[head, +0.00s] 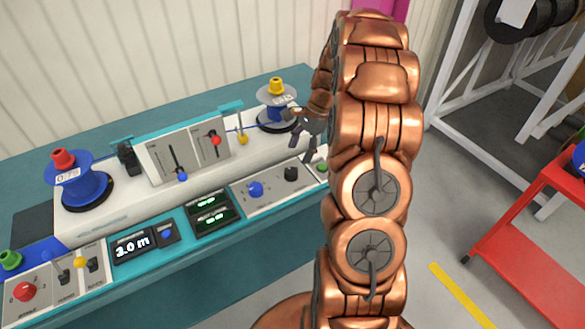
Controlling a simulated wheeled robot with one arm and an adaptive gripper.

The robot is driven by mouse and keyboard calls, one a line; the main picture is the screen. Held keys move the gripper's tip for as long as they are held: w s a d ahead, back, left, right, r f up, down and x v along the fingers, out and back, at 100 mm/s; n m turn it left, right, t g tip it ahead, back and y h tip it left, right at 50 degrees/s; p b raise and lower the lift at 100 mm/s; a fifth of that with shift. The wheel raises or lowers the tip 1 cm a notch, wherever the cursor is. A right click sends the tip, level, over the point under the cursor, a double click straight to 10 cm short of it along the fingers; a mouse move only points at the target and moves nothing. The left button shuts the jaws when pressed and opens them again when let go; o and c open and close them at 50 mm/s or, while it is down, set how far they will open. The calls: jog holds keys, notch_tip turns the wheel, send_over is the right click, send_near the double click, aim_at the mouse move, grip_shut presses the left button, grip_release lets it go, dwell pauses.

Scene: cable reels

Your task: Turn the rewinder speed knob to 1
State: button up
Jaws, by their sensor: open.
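The rewinder (150,205) is a long white and teal bench machine with control panels along its front. A red knob (24,291) sits on the front panel at the far left, with small marks around it. A blue knob (256,189) and a black knob (291,174) sit on the grey panel (270,193) at the right. The labels are too small to read, so I cannot tell which is the speed knob. My gripper (300,148) is open and empty, above and behind the black knob, near the right reel. My arm hides the machine's right end.
A blue reel with a red top (76,185) stands at the left and another blue reel (279,108) at the right. An upright slider panel (185,149) stands between them. A red cart (535,225) and a white rack (468,70) stand at the right.

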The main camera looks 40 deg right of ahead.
aim_at(292, 171)
jog(key=shift+a+f, duration=0.3)
jog(key=shift+f, duration=0.25)
jog(key=shift+p+x, duration=1.2)
jog(key=shift+x, duration=2)
jog(key=shift+d, duration=0.1)
jog(key=c, duration=1.1)
